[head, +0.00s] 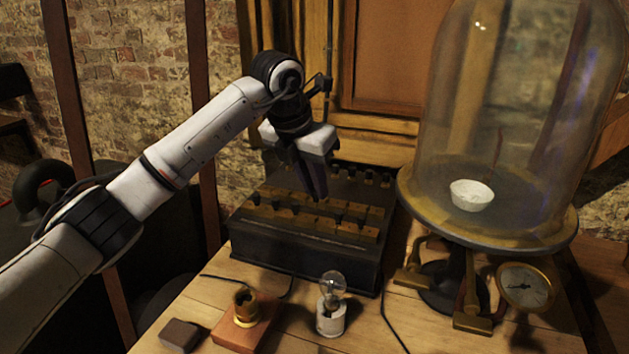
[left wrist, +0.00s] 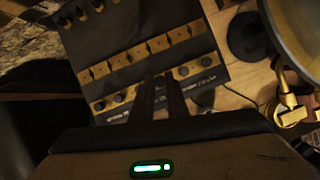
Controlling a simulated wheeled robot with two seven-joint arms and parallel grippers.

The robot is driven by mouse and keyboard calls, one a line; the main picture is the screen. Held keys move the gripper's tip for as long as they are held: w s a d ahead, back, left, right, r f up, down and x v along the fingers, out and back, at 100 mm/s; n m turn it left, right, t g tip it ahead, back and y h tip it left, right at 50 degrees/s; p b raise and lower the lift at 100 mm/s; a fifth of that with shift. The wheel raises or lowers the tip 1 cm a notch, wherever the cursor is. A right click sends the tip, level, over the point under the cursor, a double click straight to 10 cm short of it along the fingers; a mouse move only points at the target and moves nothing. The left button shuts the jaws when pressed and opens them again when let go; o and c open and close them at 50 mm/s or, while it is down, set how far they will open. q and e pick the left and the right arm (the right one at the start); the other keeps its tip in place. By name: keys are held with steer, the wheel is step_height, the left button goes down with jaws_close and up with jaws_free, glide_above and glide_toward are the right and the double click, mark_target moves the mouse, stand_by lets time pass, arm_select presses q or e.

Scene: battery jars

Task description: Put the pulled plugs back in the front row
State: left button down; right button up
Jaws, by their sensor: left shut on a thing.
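A dark plug box (head: 300,250) with two rows of brass blocks stands on the wooden table. In the left wrist view the box (left wrist: 200,88) shows its lettered front edge. My right gripper is not in view.
Several dark knobs (left wrist: 80,13) line the back of the box. A glass bell jar (head: 520,110) on a brass-legged stand is close on the right, with a gauge (head: 525,286). A bulb (head: 332,285), a brass socket on a block (head: 243,306) and a dark block (head: 180,335) stand in front.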

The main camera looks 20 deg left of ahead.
mark_target(314, 201)
arm_select(q)
steer(key=shift+f+b, duration=0.45)
steer(key=shift+f, duration=0.45)
steer(key=shift+f, duration=1.35)
stand_by(0.9)
steer(key=c, duration=1.6)
jaws_free()
steer(key=shift+c, duration=0.2)
steer(key=v, duration=1)
steer(key=shift+b, duration=0.4)
